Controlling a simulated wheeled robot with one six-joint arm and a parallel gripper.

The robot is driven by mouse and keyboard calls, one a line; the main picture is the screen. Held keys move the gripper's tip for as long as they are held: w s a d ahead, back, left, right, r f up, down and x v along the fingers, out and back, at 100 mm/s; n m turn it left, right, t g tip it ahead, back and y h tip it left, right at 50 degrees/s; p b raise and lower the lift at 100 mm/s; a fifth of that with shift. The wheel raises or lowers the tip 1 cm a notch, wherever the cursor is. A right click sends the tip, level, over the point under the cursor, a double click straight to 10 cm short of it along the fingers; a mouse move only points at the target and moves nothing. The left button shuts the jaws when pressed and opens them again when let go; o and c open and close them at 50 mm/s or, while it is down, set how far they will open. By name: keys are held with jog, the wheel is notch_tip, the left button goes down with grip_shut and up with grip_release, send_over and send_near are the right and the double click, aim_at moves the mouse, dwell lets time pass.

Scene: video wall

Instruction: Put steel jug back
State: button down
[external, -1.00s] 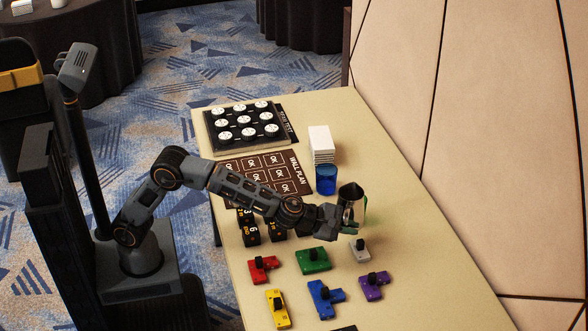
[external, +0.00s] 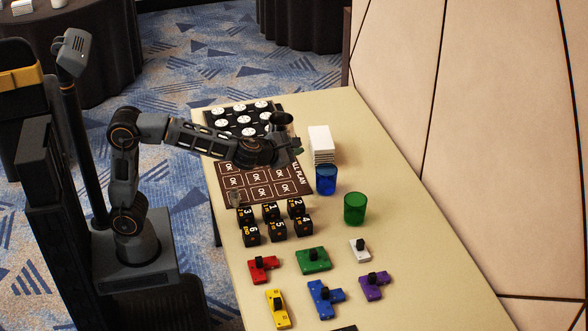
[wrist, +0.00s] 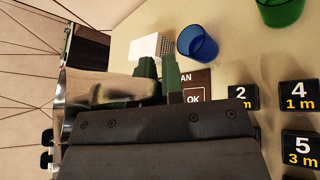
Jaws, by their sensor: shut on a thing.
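The steel jug (external: 283,125) is held up over the far part of the table, in front of the round-topped tray, its dark mouth facing up. My gripper (external: 293,146) is shut on it; the arm hides part of the jug and the exact grip. In the wrist view, the shiny jug (wrist: 90,88) lies at the left beside my gripper's green fingers (wrist: 158,72). A green cup (external: 355,208) and a blue cup (external: 326,180) stand on the table, right of the jug and apart from it.
The black tray (external: 208,126) of white round pieces lies at the far end. The wall plan board (external: 262,188), white stack (external: 320,142) and numbered black cubes (external: 273,222) are nearby. Several coloured blocks (external: 313,260) lie in front. The table's right side (external: 400,190) is bare.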

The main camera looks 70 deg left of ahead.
jog(key=s+a+n+y, duration=0.1)
jog(key=a, duration=0.1)
jog(key=s+a+n+g+y, duration=0.1)
jog(key=s+a, duration=0.1)
jog(key=s+a+f+y, duration=0.1)
jog(key=s+a, duration=0.1)
jog(key=shift+s+n+g+p, duration=0.25)
jog(key=shift+n+g+p, duration=0.05)
jog(key=shift+n+g, duration=0.1)
jog(key=s+a+f+n+g+y, duration=0.4)
jog(key=s+a, duration=0.1)
jog(key=s, duration=0.3)
jog(key=shift+n, duration=0.3)
jog(key=w+a+f, duration=0.1)
jog(key=w+f, duration=0.1)
jog(key=w, duration=0.2)
jog(key=w+a+f+b, duration=0.1)
jog(key=w+f, duration=0.2)
jog(key=w, duration=0.1)
jog(key=w+a+f+b, duration=0.1)
jog(key=w+f, duration=0.2)
jog(key=w, duration=0.1)
jog(key=shift+w, duration=0.15)
jog(key=shift+w+a+f, duration=0.15)
jog(key=shift+w+f, duration=0.6)
jog(key=shift+f, duration=0.15)
jog(key=shift+f+b, duration=0.4)
jog(key=shift+f, duration=1)
jog(key=shift+f, duration=0.2)
